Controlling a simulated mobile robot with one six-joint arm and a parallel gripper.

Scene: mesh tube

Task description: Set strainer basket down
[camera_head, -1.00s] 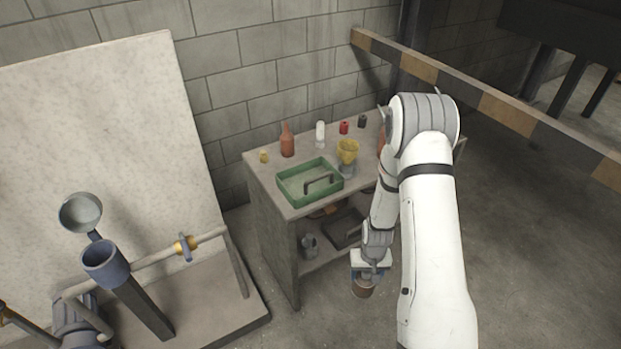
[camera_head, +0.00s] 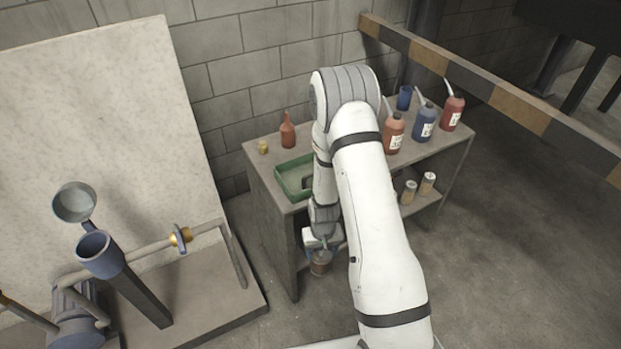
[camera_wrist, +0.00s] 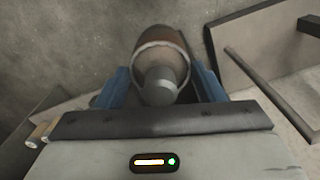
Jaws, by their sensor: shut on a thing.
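The strainer basket (camera_head: 320,263) is a brown cylinder, held by my gripper (camera_head: 318,247) in front of the workbench, below its top. In the wrist view the basket (camera_wrist: 174,36) shows a pale rim and a grey rounded knob, between the blue fingers of my gripper (camera_wrist: 160,85). The basket is clear of any surface that I can make out. A blue-grey upright tube (camera_head: 97,252) stands open at the left, its round lid (camera_head: 75,202) swung up. A green tray (camera_head: 280,176) sits on the bench top, partly hidden behind my arm.
The workbench (camera_head: 262,185) holds an orange-brown bottle (camera_head: 288,132), a small yellow item (camera_head: 263,148) and several containers at right, including a blue bottle (camera_head: 424,123). Two small jars stand on its lower shelf. A striped barrier (camera_head: 490,93) runs behind. Floor at right is open.

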